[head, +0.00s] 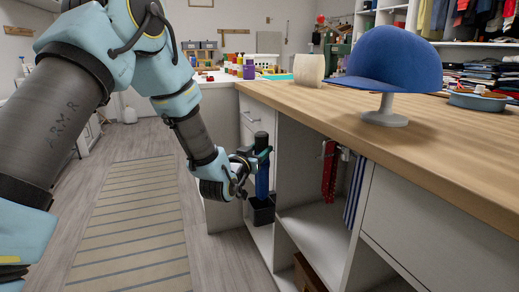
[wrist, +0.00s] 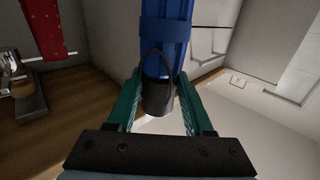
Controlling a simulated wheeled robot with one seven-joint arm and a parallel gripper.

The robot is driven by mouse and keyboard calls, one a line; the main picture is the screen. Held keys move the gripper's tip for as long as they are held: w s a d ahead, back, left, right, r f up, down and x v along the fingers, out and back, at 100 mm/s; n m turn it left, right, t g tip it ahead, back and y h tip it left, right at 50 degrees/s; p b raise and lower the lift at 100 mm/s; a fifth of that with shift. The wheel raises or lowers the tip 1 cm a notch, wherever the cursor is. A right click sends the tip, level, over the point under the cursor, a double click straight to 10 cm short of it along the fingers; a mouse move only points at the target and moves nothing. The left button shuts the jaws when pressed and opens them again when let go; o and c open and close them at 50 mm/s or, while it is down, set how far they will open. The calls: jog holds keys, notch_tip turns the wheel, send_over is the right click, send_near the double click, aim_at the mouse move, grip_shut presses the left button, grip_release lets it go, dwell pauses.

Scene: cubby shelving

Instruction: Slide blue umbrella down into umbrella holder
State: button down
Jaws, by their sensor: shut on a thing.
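The blue umbrella (head: 262,181) hangs upright in the cubby opening, its black handle (head: 261,141) at the top. My gripper (head: 256,160) is shut on the umbrella near the handle. In the wrist view, the green fingers of my gripper (wrist: 158,88) stand on both sides of the black handle (wrist: 158,100), which has a cord loop, with the blue folded cloth (wrist: 165,45) beyond. The black umbrella holder (head: 262,213) is directly below the umbrella. The umbrella's lower end meets the holder's rim in the head view; I cannot tell how deep it is inside.
A wooden countertop (head: 350,108) with a blue cap (head: 392,60) on a stand lies above the cubbies. A white divider (head: 290,165) stands just right of the umbrella. Red (head: 329,172) and striped cloths (head: 354,190) hang in the neighbouring cubby.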

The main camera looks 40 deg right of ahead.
jog(key=shift+f+b, duration=1.65)
jog(key=shift+f, duration=0.45)
jog(key=shift+c, duration=1.1)
grip_release()
jog(key=v, duration=1)
jog(key=shift+a, duration=0.4)
jog(key=shift+s, duration=0.1)
